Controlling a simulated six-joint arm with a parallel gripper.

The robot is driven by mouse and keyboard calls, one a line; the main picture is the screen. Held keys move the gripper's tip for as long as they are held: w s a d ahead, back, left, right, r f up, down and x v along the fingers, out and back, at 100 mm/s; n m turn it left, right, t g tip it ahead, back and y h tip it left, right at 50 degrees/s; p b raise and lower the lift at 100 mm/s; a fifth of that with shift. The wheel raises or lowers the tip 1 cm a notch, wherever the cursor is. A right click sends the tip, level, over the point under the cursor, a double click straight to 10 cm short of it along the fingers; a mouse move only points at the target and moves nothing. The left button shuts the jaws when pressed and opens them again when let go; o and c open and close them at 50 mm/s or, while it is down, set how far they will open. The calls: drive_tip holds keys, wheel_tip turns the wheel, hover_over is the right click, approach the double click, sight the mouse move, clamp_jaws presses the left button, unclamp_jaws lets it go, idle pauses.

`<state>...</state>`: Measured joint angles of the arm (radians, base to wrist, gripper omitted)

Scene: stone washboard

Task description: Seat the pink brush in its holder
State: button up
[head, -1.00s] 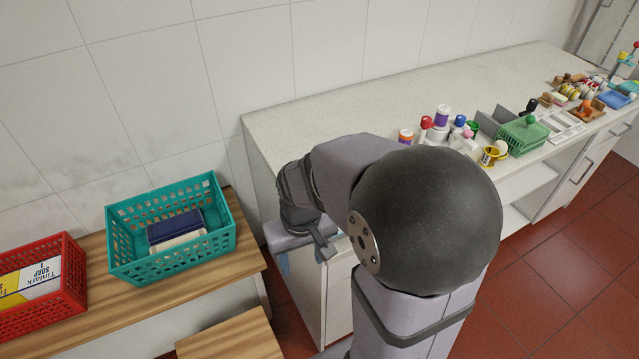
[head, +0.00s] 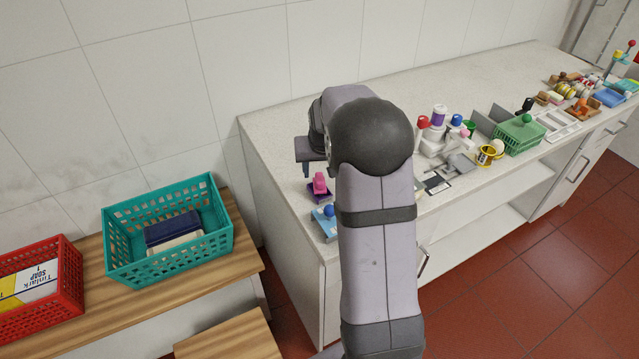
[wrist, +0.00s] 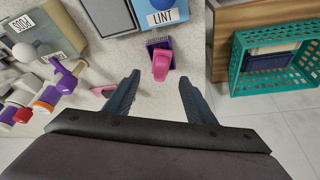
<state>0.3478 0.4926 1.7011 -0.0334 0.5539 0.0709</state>
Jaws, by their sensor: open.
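The pink brush (wrist: 161,66) is on the counter in the wrist view, with a purple piece (wrist: 158,43) at its far end. I cannot tell whether this purple piece is its holder or part of the brush. The pink brush also shows in the head view (head: 320,183), near the counter's left end. My gripper (wrist: 158,80) is open and empty, its fingertips either side of and just short of the pink brush. In the head view my gripper (head: 311,172) is beside the brush, partly hidden by my arm. A small flat pink piece (wrist: 103,90) lies to the left.
A blue box labelled LINT (wrist: 160,18) stands just beyond the brush. A white stand with coloured bottles (head: 437,138) is farther right on the counter. A teal basket (head: 170,270) and a red basket (head: 40,315) stand on the lower wooden bench. The counter's back strip is clear.

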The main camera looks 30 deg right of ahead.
sight(320, 177)
drive_tip(key=shift+w+d+f, duration=0.1)
drive_tip(key=shift+w+f, duration=0.15)
drive_tip(key=shift+f, duration=0.45)
drive_tip(key=shift+p, duration=0.35)
drive_tip(key=shift+p+x, duration=1.3)
drive_tip(key=shift+x, duration=1.3)
drive_tip(key=shift+r, duration=0.1)
drive_tip(key=c, duration=1.2)
